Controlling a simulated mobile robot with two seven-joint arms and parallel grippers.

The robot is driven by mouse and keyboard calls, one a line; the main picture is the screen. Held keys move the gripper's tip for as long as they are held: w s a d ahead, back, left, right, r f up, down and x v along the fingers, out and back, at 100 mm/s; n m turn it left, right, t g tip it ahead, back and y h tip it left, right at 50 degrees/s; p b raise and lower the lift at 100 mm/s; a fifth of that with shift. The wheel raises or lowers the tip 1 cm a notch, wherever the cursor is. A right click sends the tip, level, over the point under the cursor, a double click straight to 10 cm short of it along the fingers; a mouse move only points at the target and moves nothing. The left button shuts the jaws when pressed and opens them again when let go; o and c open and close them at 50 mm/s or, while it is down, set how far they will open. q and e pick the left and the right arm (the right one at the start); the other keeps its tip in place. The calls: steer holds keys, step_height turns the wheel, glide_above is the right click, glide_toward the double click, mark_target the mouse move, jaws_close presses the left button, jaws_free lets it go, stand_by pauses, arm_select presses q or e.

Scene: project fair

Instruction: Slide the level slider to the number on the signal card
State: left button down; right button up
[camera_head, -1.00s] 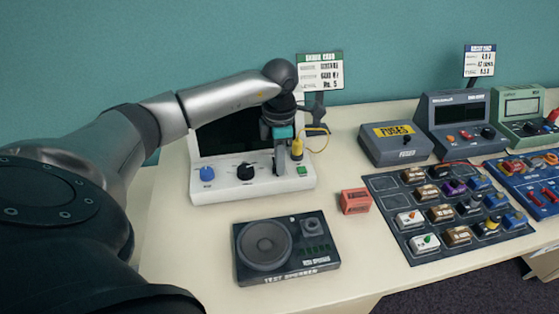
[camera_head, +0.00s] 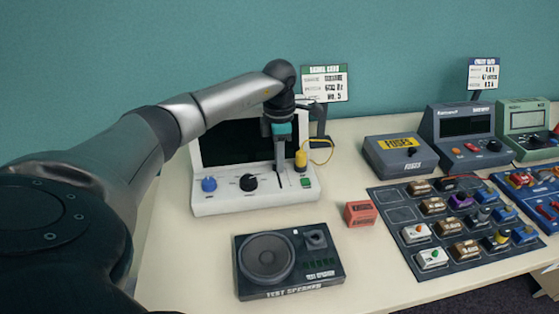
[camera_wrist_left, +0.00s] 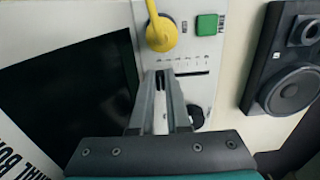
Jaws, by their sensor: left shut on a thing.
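The signal card (camera_head: 325,83) stands behind the white signal box (camera_head: 235,203); it reads square, 600 Hz and "No. 5". The level slider's dark slot (camera_head: 281,180) is on the box's front panel, between the black knob (camera_head: 248,182) and the green button (camera_head: 306,183). My left gripper (camera_head: 279,160) points down at the slot's far part and is shut on the slider knob, which its fingers hide. In the left wrist view the fingertips (camera_wrist_left: 160,75) meet at one end of the slot, with tick marks (camera_wrist_left: 190,61) beside it. My right gripper is not in view.
A yellow plug (camera_head: 300,160) with a cable stands close right of the gripper. A blue knob (camera_head: 209,184) is at the panel's left. The test speaker (camera_head: 290,262) and a red block (camera_head: 361,213) lie in front. The fuses box (camera_head: 401,152) is at right.

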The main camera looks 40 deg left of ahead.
arm_select(q)
steer(key=c, duration=0.9)
jaws_free()
steer(key=shift+w+a+r, duration=0.1)
steer(key=shift+a, duration=0.1)
steer(key=shift+d, duration=0.1)
